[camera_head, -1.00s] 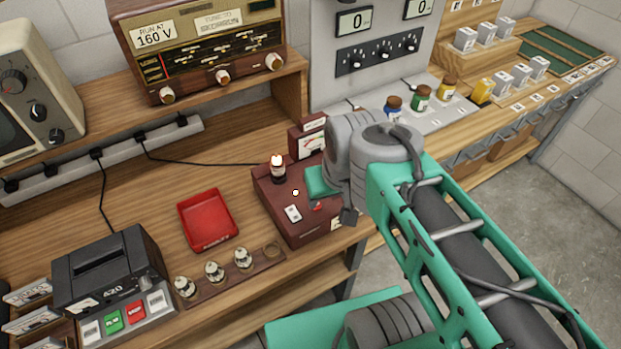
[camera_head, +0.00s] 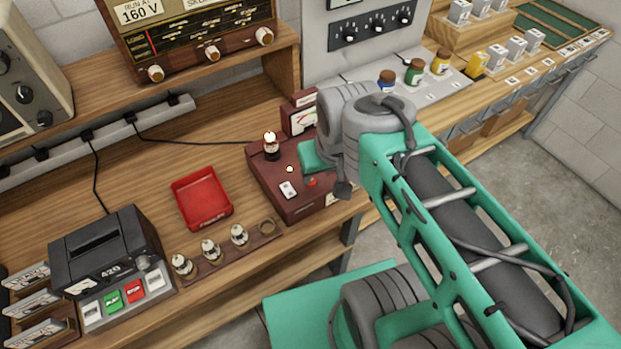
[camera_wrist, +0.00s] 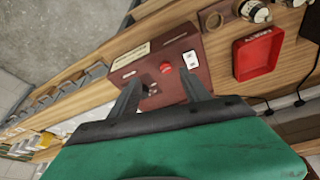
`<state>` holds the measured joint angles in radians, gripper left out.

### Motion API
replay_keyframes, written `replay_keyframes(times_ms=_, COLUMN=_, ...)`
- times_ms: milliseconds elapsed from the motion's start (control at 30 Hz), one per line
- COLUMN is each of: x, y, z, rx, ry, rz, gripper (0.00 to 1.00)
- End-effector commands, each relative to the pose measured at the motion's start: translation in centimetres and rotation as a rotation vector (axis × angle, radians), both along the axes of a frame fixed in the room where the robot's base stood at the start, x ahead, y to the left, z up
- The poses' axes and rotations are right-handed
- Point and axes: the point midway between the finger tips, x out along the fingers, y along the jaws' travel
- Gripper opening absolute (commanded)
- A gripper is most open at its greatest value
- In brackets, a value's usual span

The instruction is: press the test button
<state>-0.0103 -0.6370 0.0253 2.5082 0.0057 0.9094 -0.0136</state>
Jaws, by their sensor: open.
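The dark red tester box (camera_head: 290,205) stands near the front edge of the wooden bench. A round red button (camera_head: 311,182) is on its top, beside a white switch plate (camera_head: 288,190). I cannot tell whether anything touches the button. In the head view my arm hides the fingers.
A red tray (camera_head: 202,198) and a holder with several tubes (camera_head: 210,250) lie left of the box. A black 420 machine (camera_head: 108,255) stands further left. A meter (camera_head: 300,115) stands behind the box, and small jars (camera_head: 414,72) are to the right.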

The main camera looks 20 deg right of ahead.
Motion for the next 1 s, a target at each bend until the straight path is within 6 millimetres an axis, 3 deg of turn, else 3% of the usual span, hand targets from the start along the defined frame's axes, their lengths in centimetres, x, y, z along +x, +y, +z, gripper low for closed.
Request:
replay_keyframes(times_ms=667, x=0.00, y=0.00, z=0.00, rx=0.000, ry=0.000, rz=0.000, gripper=0.00)
replay_keyframes(times_ms=1000, x=0.00, y=0.00, z=0.00, rx=0.000, ry=0.000, rz=0.000, gripper=0.00)
